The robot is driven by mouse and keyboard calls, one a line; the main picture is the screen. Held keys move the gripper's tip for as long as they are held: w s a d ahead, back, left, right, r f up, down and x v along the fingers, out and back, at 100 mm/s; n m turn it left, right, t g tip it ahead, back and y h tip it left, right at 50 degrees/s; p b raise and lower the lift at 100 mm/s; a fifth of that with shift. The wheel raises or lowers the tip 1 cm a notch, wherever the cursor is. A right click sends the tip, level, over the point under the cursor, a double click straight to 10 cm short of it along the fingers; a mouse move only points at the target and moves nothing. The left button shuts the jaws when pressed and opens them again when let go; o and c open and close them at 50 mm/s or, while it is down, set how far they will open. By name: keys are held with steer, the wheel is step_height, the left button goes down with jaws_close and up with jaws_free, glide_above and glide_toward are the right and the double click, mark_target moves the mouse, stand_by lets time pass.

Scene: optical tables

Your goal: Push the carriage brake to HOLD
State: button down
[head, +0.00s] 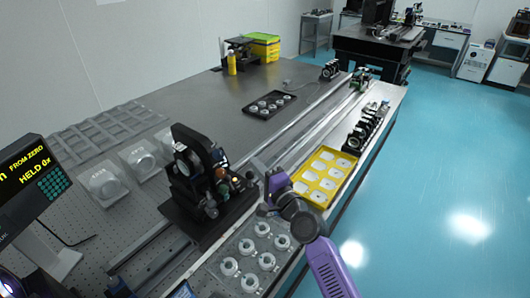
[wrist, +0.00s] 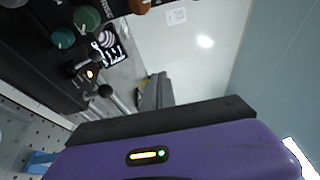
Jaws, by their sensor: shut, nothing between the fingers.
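The black carriage (head: 205,200) with its optics sits across the rails in the middle of the head view. The wrist view shows its dark body (wrist: 35,75) at the left, with green, teal and orange knobs along the top. An orange light glows on it, and small levers with dark round knobs (wrist: 105,91) stick out beside the light. I cannot tell for sure which of them is the brake, nor read a HOLD mark. My gripper (wrist: 156,92) is shut and empty, close to the right of these levers. Contact cannot be made out.
A monitor (head: 35,180) at the left reads "FROM ZERO" and "HELD 0x". A clear tray of ring parts (head: 235,285) lies in front of the carriage. A yellow tray (head: 308,191) stands to its right. Mounts (head: 368,130) line the table's right side. The blue floor (head: 440,190) is clear.

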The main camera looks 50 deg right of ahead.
steer(key=s+a+r+p, duration=0.2)
steer(key=s+a+r, duration=0.1)
steer(key=s+r, duration=0.2)
steer(key=shift+s+r, duration=0.2)
steer(key=shift+r, duration=0.3)
steer(key=s+a+f+n+g+y+b, duration=0.1)
steer(key=s+a+f+n+y+b, duration=0.1)
steer(key=s+a+n, duration=0.5)
steer(key=s+a+f+n+g+y+b, duration=0.1)
steer(key=s+a+f+n, duration=0.3)
steer(key=s, duration=1)
steer(key=s+a+f+n+y+b, duration=0.3)
steer(key=s+a+n, duration=0.7)
steer(key=a+n, duration=0.1)
steer(key=shift+s+a+f+g, duration=0.2)
steer(key=shift+a+f+g, duration=0.15)
steer(key=shift+a, duration=0.25)
